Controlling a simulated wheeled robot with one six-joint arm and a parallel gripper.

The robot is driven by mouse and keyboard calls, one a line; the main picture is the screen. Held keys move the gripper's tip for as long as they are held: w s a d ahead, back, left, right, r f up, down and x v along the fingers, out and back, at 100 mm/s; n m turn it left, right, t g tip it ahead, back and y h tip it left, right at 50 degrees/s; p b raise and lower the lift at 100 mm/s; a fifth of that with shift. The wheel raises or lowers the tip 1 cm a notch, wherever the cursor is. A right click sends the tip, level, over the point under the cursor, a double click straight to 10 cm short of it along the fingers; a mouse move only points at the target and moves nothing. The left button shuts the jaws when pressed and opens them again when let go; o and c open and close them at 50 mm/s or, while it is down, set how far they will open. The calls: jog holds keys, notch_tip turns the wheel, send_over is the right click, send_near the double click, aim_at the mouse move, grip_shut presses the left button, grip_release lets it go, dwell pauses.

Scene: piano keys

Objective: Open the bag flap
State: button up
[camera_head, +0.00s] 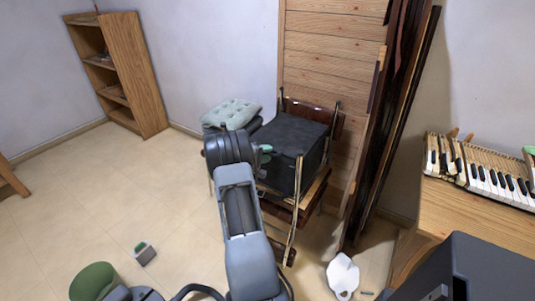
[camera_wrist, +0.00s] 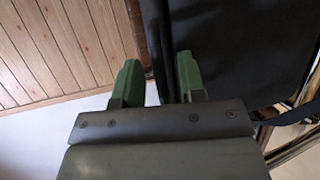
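A black boxy bag (camera_head: 292,134) rests on a wooden chair (camera_head: 318,192) in the middle of the head view. Its dark side (camera_wrist: 235,45) fills the upper right of the wrist view. I cannot make out the flap's edge. My gripper (camera_wrist: 158,82) has two green fingertips with a gap between them, and nothing shows clearly held there. In the head view the gripper is at the bag's left side, mostly hidden behind my arm, with a bit of green showing. I cannot tell whether a fingertip touches the bag.
A pale green cushion (camera_head: 232,113) lies left of the bag. A wooden panel (camera_head: 325,65) and dark leaning planks (camera_head: 385,130) stand behind and right. Piano keys (camera_head: 500,184) lie on a wooden surface at right. A white item (camera_head: 342,276) lies on the floor. The left floor is mostly clear.

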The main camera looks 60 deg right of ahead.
jog(key=shift+s+d+f, duration=0.1)
jog(key=shift+s+d, duration=0.05)
jog(key=shift+d, duration=0.25)
jog(key=shift+c, duration=0.5)
grip_shut()
